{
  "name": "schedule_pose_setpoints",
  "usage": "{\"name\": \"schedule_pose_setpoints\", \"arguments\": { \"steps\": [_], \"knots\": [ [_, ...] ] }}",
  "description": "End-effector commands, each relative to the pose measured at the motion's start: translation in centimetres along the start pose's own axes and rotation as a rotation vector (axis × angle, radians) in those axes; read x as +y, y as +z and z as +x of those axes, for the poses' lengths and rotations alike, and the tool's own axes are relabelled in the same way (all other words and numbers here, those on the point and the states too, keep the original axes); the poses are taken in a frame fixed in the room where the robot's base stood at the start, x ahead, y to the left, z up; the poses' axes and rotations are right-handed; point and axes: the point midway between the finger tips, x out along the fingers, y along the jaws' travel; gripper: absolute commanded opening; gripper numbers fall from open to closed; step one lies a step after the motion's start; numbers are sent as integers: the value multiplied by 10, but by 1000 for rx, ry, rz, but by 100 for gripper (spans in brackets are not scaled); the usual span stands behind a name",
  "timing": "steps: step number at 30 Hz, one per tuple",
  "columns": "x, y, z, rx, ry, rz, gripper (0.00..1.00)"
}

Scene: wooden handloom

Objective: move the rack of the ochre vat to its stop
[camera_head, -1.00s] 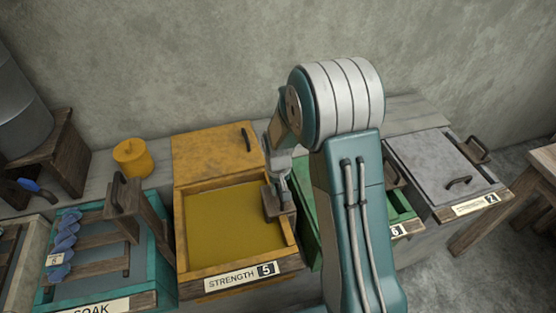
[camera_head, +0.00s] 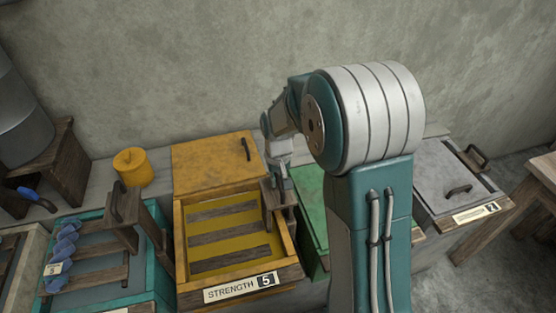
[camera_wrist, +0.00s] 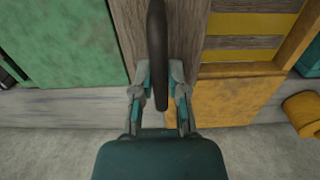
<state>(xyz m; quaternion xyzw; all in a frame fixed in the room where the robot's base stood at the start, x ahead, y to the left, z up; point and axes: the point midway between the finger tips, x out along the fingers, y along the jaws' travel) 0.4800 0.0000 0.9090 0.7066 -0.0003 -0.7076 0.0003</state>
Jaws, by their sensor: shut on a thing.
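The ochre vat (camera_head: 180,237) stands open in the head view, with yellow liquid and a "STRENGTH 5" label on its front. Its rack (camera_head: 229,232) shows as several dark wooden slats across the opening, at or above the liquid. A wooden upright with a dark handle (camera_wrist: 157,50) stands at the vat's right side. My gripper (camera_wrist: 158,88) is shut on this handle in the wrist view. In the head view my gripper (camera_head: 279,172) is at the top of the upright, partly hidden by it.
The ochre lid (camera_head: 212,160) lies behind the vat. A teal vat (camera_head: 107,288) with a blue-skein rack is at left, and a green vat (camera_head: 311,210) is at right, partly behind my arm. A yellow pot (camera_head: 131,166) stands at the back. A grey vat (camera_head: 440,178) is farther right.

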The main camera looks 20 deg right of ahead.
Motion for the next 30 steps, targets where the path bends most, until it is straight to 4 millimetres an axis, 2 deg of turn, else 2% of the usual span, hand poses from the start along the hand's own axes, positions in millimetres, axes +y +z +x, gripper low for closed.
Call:
{"name": "schedule_pose_setpoints", "arguments": {
  "steps": [21, 30],
  "knots": [
    [0, -2, -63, 5, 0, 0, 0],
    [0, -1, -76, 4, 0, 0, 0]
  ]
}}
